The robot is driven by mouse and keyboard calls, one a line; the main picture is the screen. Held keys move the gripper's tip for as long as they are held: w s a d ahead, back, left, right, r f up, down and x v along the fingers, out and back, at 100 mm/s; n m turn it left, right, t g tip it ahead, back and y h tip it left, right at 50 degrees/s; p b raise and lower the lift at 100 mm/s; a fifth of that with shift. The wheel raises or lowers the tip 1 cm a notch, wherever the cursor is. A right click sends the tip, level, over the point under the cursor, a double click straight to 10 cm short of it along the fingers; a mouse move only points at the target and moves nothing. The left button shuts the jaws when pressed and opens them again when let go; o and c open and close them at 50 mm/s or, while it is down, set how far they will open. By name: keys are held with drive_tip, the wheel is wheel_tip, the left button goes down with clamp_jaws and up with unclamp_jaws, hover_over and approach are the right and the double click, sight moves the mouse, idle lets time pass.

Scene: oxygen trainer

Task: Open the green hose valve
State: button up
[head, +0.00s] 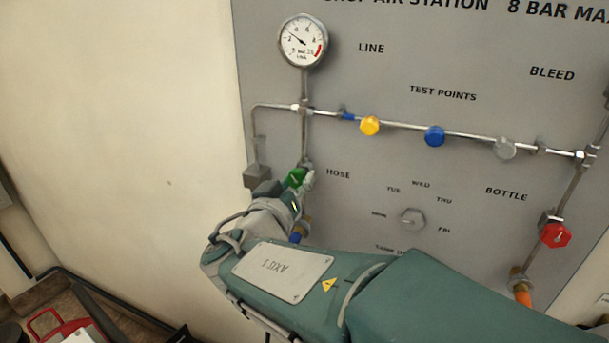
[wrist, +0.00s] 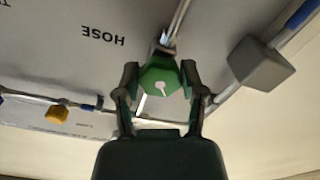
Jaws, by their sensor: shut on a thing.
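The green hose valve (head: 295,178) is a small green faceted knob on the vertical pipe, left of the HOSE label. In the wrist view the green knob (wrist: 160,82) shows a light pointer mark on its face and sits between my two fingers. My gripper (wrist: 160,90) is shut on the green knob, with one finger on each side. In the head view my gripper (head: 297,182) reaches the valve from below, and my arm hides part of the pipe beneath it.
A pressure gauge (head: 303,41) stands above the valve. Yellow (head: 369,126), blue (head: 435,136) and grey (head: 504,148) knobs line the horizontal pipe. A red bottle valve (head: 555,235) is at right. A grey block (head: 257,176) sits close left of the green valve. A grey dial (head: 412,219) is lower right.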

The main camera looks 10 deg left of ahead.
drive_tip(key=n, duration=1.4)
drive_tip(key=shift+n, duration=0.4)
drive_tip(key=n, duration=0.3)
drive_tip(key=shift+n, duration=0.3)
drive_tip(key=n, duration=0.3)
drive_tip(key=shift+n, duration=0.3)
drive_tip(key=n, duration=0.6)
drive_tip(key=shift+f+n, duration=0.2)
drive_tip(key=shift+n, duration=0.2)
